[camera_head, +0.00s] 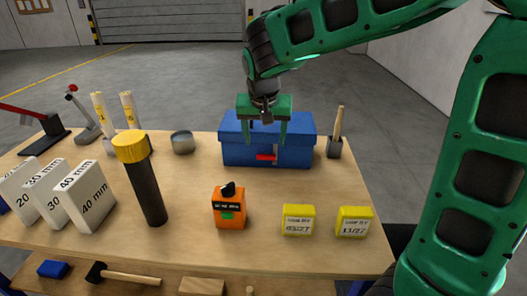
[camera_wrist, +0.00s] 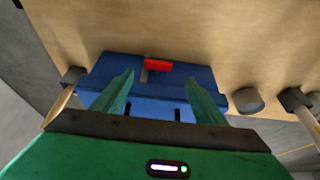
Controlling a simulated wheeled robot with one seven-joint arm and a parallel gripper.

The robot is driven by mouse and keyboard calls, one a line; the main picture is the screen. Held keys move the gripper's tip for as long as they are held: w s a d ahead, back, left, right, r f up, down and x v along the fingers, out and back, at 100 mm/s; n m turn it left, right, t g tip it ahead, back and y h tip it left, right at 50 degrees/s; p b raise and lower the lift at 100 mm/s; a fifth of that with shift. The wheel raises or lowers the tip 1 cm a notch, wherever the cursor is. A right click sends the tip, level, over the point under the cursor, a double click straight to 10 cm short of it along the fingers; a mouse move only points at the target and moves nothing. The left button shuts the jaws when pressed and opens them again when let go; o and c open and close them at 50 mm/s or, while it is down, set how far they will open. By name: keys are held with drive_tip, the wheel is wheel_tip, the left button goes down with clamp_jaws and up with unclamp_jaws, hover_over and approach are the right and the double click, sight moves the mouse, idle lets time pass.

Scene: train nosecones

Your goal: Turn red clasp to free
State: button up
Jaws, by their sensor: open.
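A red clasp (camera_head: 266,157) sits on the front face of a blue box (camera_head: 232,152) with a lid at the back of the workbench. The clasp lies sideways, and a small grey plate shows at its right end in the head view. In the wrist view the red clasp (camera_wrist: 158,66) shows beyond the fingertips, with the grey piece at its left end. My green gripper (camera_head: 265,143) hangs at the front of the box, above the clasp. Its two fingers are apart, one to each side, and nothing is between them in the wrist view (camera_wrist: 159,85). I cannot tell whether a finger touches the box.
A grey holder with a wooden handle (camera_head: 336,133) stands right of the box. A grey cup (camera_head: 182,142) stands left. A black-and-yellow torch (camera_head: 148,190), an orange device (camera_head: 229,208) and yellow blocks (camera_head: 298,220) stand nearer the front. Bench space before the box is clear.

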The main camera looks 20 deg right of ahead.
sight(264, 156)
drive_tip(key=x, duration=0.7)
drive_tip(key=shift+d+f, duration=0.15)
drive_tip(key=c, duration=1.1)
drive_tip(key=shift+o, duration=0.2)
drive_tip(key=h, duration=0.1)
drive_tip(key=a+g+h, duration=0.1)
drive_tip(key=h, duration=0.1)
drive_tip(key=shift+w+a+f+n, duration=0.1)
drive_tip(key=shift+w+a+n, duration=0.1)
drive_tip(key=shift+n, duration=0.1)
drive_tip(key=shift+w+a+f+n+g+h, duration=0.1)
drive_tip(key=shift+a+n+g+h, duration=0.2)
drive_tip(key=shift+h, duration=0.55)
drive_tip(key=shift+w+f+n+g+h, duration=0.1)
drive_tip(key=shift+g+h, duration=0.3)
drive_tip(key=shift+h, duration=0.45)
